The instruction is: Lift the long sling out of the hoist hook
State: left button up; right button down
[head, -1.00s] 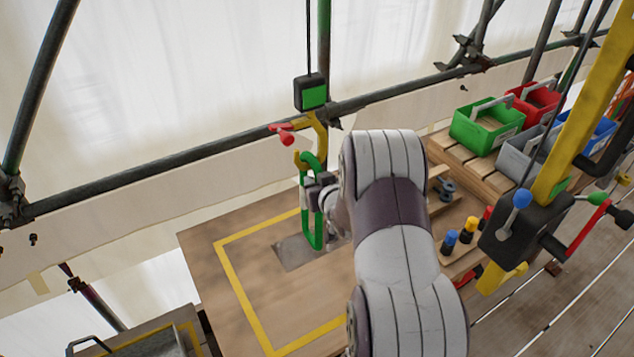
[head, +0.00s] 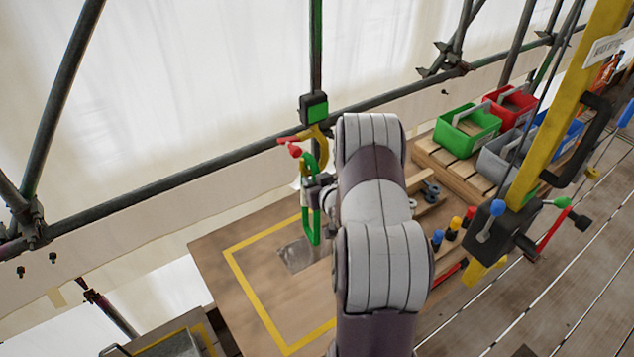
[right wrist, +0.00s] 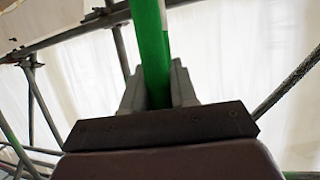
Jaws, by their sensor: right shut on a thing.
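The long sling is a narrow green loop (head: 316,228) hanging upright in the head view. My right gripper (head: 316,188) is shut on it partway down. In the right wrist view the green sling (right wrist: 151,50) stands between the two grey fingers of the gripper (right wrist: 158,85). The yellow hoist hook (head: 324,137) hangs under a dark block with a green face (head: 313,108). The sling's top is at the hook's bowl; I cannot tell whether it still passes through it. A red-ended piece (head: 294,150) sits beside the hook. My left gripper is not in view.
A wooden table (head: 225,250) with a yellow outline and grey plate (head: 300,255) lies below. Scaffold tubes (head: 200,172) run behind the hook. Green (head: 467,128) and red bins (head: 511,104) stand right. A yellow post (head: 560,100) with a lever box stands at far right.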

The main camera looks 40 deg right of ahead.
jog(key=w+a, duration=0.1)
jog(key=a, duration=0.8)
jog(key=shift+a+r, duration=0.15)
jog(key=shift+r, duration=0.05)
dwell(0.5)
